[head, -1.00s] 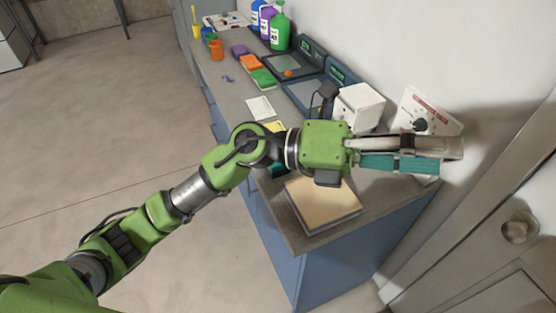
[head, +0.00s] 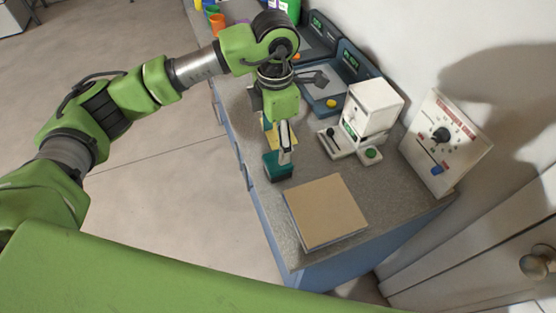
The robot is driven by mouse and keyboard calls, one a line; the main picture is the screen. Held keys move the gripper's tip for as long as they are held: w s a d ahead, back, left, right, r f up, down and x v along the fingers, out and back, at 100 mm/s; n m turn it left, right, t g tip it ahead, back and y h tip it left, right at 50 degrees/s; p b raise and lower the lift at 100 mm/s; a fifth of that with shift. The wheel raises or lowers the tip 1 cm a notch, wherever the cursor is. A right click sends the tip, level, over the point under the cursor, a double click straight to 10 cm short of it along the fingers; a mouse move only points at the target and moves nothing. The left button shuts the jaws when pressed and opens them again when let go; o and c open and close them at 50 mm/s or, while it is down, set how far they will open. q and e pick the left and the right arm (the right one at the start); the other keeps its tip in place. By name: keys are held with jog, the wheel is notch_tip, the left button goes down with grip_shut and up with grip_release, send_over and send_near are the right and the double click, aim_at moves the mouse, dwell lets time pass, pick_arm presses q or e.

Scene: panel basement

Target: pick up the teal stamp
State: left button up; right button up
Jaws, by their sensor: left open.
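The teal stamp (head: 277,168) is a small dark teal block on the grey counter, near its left edge and just above the tan-topped block in the head view. My left gripper (head: 285,155) points down at it, with a pale finger in front of or against the stamp's upper part. The gripper is open. The finger hides part of the stamp, and I cannot tell whether they touch. My right gripper is not in view.
A tan-topped flat block (head: 325,210) lies at the counter's near end. A white device (head: 370,112) and a tilted control panel (head: 445,140) stand to the right. A yellow pad (head: 271,137) lies just behind the stamp. Dark scales (head: 325,85) stand further back.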

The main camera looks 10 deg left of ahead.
aim_at(277, 160)
pick_arm(q)
notch_tip(277, 160, down, 3)
jog(key=shift+w, duration=0.1)
jog(key=shift+f+p, duration=0.7)
jog(key=shift+f, duration=0.25)
jog(key=f+p, duration=0.2)
jog(key=f, duration=0.1)
jog(key=shift+d+f, duration=0.2)
jog(key=shift+f, duration=0.55)
jog(key=shift+c, duration=0.3)
jog(key=c, duration=1.2)
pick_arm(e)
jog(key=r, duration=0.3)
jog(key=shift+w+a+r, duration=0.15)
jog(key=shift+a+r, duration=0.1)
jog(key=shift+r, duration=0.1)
